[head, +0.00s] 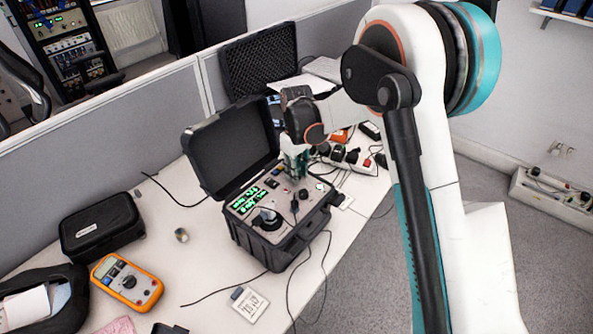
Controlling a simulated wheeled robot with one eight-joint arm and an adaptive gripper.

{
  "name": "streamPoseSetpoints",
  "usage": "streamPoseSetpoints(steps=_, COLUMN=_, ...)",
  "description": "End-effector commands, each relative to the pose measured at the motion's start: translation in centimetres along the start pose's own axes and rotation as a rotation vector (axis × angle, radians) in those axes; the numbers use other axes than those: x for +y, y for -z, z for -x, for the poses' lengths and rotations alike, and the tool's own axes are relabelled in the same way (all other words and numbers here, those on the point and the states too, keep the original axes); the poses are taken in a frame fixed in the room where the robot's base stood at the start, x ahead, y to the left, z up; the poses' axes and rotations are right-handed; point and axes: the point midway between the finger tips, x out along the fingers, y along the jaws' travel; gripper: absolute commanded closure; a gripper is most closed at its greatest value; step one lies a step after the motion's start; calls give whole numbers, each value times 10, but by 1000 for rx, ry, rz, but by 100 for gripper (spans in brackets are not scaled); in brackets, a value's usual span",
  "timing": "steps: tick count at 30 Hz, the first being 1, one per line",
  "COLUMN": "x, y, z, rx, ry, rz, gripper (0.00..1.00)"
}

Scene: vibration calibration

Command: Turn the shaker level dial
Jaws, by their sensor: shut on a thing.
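The shaker unit is an open black case (283,257) on the white desk, with its lid (229,147) up at the back left. Its grey panel (286,212) carries green lit displays (252,198), small knobs and a round black-and-silver shaker mount (268,219). My gripper (296,176) reaches down from the upper right to the back part of the panel. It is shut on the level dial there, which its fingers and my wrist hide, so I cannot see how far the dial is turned.
An orange multimeter (127,282) and a black zipped case (101,226) lie to the left. A small white display (249,304) and black cables are in front. Power plugs (352,156) and a foam-lined case lid (260,58) stand behind.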

Motion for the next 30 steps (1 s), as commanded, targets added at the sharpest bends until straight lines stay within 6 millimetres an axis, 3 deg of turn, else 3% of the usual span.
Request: streamPoseSetpoints(steps=30, x=0, y=0, z=0, rx=0, ry=0, rz=-880, gripper=100)
